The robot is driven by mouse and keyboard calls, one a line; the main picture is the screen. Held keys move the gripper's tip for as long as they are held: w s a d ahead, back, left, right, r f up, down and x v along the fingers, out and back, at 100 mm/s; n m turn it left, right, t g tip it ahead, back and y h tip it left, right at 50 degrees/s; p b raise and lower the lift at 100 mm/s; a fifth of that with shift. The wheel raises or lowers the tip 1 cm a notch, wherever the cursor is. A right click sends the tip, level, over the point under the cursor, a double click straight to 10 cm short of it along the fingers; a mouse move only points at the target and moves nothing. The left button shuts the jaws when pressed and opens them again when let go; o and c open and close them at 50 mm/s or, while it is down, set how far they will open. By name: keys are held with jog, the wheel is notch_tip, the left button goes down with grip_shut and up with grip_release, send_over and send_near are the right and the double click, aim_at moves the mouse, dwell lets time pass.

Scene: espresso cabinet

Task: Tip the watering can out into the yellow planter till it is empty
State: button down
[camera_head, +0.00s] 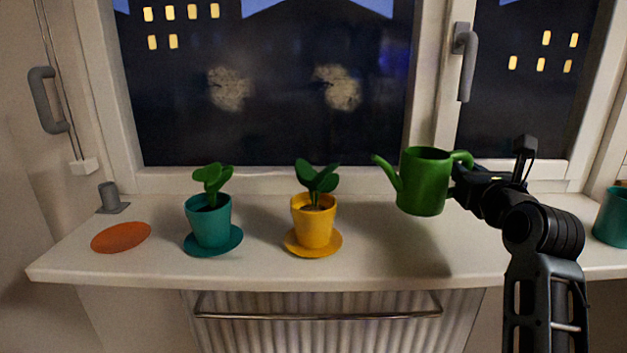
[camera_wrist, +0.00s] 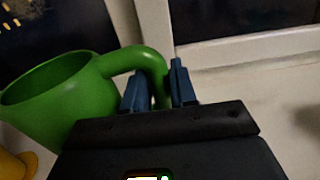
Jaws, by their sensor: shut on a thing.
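The green watering can (camera_head: 424,182) is held above the sill, to the right of the yellow planter, nearly upright with its spout pointing left. The yellow planter (camera_head: 313,226) stands on a yellow saucer and holds a green plant. The spout tip is to the right of the planter and higher than its rim, not over it. My gripper (camera_head: 463,184) is at the can's right side. In the wrist view my gripper (camera_wrist: 160,88) is shut on the can's handle (camera_wrist: 150,62). The can's inside is hidden, so I cannot tell whether it holds water.
A teal planter (camera_head: 209,225) on a teal saucer stands left of the yellow one. An orange saucer (camera_head: 121,237) and a small grey object (camera_head: 111,198) are at the far left. Another teal pot (camera_head: 611,217) is at the right edge. The window handle (camera_head: 465,62) is behind.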

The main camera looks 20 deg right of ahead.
aim_at(443, 153)
jog(key=shift+r, duration=0.15)
